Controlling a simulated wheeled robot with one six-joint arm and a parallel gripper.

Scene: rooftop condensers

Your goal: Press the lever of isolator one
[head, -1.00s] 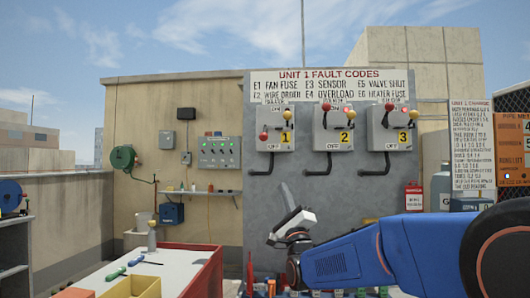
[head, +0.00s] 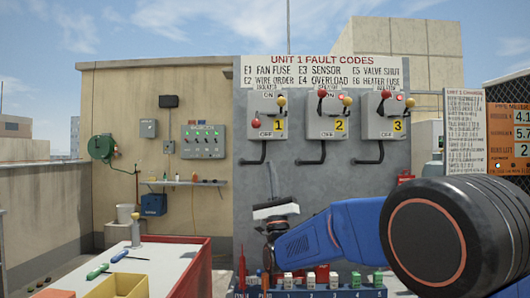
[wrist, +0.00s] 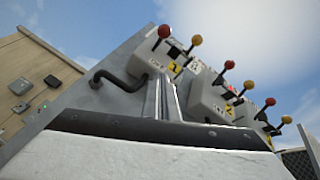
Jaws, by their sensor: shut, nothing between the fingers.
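Isolator one (head: 267,118) is a grey box marked with a yellow 1 on the grey panel. Its red-knobbed lever (head: 256,124) hangs low at the left, by the OFF mark. A yellow knob (head: 281,101) stands at its upper right. My gripper (head: 271,188) is below isolator one, fingers together, pointing up, apart from the lever. In the wrist view the shut fingers (wrist: 168,92) point toward isolator one (wrist: 150,62), with its red knob (wrist: 164,31) above them. Nothing is between the fingers.
Isolator two (head: 327,118) and isolator three (head: 383,118) stand to the right, their red knobs up. A black pipe (head: 252,160) bends out below isolator one. A red-sided bench (head: 190,268) with a yellow bin stands front left. Small coloured items line the panel's foot.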

